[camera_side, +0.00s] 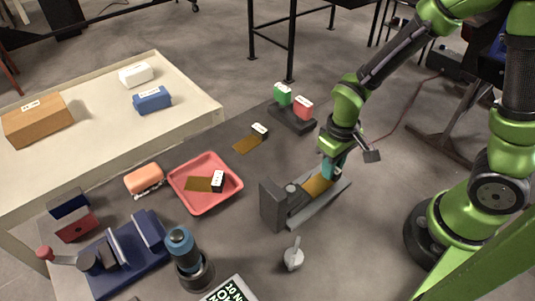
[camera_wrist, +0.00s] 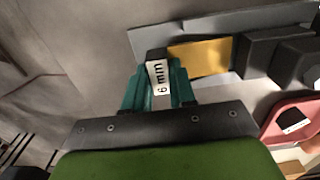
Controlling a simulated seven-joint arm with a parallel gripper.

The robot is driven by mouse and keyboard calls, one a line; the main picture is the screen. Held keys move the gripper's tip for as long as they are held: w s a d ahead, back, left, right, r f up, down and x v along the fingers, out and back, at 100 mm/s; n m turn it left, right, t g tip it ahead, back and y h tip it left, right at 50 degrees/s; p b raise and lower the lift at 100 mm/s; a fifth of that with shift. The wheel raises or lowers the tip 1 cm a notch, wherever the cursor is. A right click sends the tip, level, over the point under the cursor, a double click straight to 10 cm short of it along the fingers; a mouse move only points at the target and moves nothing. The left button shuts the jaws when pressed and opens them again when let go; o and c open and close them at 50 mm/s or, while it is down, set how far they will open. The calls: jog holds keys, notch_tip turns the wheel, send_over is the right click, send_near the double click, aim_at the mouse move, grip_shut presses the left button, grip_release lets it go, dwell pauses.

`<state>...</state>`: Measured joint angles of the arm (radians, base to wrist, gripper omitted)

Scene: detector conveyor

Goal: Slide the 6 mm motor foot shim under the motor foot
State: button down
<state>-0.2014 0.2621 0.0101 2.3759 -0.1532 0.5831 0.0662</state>
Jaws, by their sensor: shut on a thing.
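My gripper (camera_side: 330,170) is shut on the dark, white-labelled tab of the 6 mm shim, whose label "6 mm" shows in the wrist view (camera_wrist: 160,78). The shim's brass plate (camera_side: 317,186) points away from my fingers toward a dark grey block assembly (camera_side: 272,206), apparently the motor foot. In the wrist view, the brass plate (camera_wrist: 200,57) lies along a grey rail or base, with its far end close to the dark blocks (camera_wrist: 262,52). I cannot tell whether the plate's end is under the foot. The teal fingers (camera_wrist: 160,92) sit on either side of the tab.
A red tray (camera_side: 183,208) holds another brass shim (camera_side: 198,184). A further brass shim (camera_side: 246,145) lies on the grey table. A blue vise (camera_side: 125,255), a blue-topped cylinder (camera_side: 182,250) and a small grey knob (camera_side: 293,258) stand toward the front.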

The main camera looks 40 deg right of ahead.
aim_at(309, 190)
jog(key=shift+f, duration=0.25)
jog(key=shift+a, duration=0.15)
jog(key=shift+a, duration=3.4)
jog(key=c, duration=1)
grip_release()
jog(key=shift+o, duration=0.8)
jog(key=shift+a, duration=0.15)
jog(key=shift+r, duration=0.1)
